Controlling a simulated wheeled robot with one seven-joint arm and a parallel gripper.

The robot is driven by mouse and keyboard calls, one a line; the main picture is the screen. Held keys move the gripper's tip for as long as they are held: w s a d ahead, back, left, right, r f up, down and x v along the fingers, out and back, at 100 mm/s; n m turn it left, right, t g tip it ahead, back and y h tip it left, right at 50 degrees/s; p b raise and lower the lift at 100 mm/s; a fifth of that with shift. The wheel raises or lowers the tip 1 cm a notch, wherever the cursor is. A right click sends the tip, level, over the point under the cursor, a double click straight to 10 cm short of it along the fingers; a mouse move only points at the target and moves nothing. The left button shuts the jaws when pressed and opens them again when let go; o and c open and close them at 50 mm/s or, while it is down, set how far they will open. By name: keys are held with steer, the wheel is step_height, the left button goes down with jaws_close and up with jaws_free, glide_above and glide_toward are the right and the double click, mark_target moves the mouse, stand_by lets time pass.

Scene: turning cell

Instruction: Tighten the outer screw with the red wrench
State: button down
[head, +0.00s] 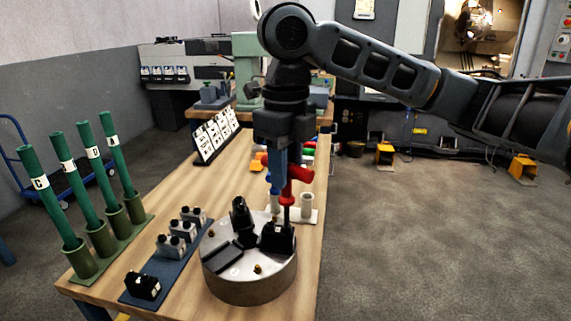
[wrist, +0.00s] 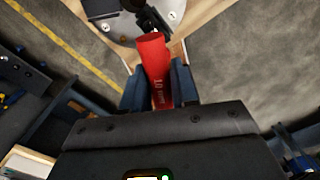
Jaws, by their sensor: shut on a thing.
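The red wrench (head: 300,174) has a thick red handle and a dark shaft reaching down to a black block (head: 279,238) on the round metal plate (head: 228,272). My gripper (head: 281,186) has blue fingers and is shut on the red handle, above the right side of the plate. In the wrist view the red wrench (wrist: 156,72) lies between the two fingers (wrist: 158,88), its far end over the plate's edge. The outer screw is not clearly seen; the wrench's tip and the black block hide the contact, so I cannot tell if it is seated.
Another black holder (head: 241,218) stands on the plate's left. A blue rack (head: 130,290) with several small blocks and a green rack (head: 100,262) with several green tubes stand to the left. A white stand (head: 306,205) is behind the plate.

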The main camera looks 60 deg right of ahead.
steer(key=shift+m, duration=0.7)
steer(key=shift+m+p, duration=0.6)
steer(key=shift+m, duration=0.8)
steer(key=shift+r, duration=0.1)
steer(key=shift+m+p, duration=0.5)
steer(key=shift+m, duration=0.9)
steer(key=shift+d+m+p, duration=0.1)
steer(key=shift+m+p, duration=0.6)
steer(key=shift+m, duration=0.7)
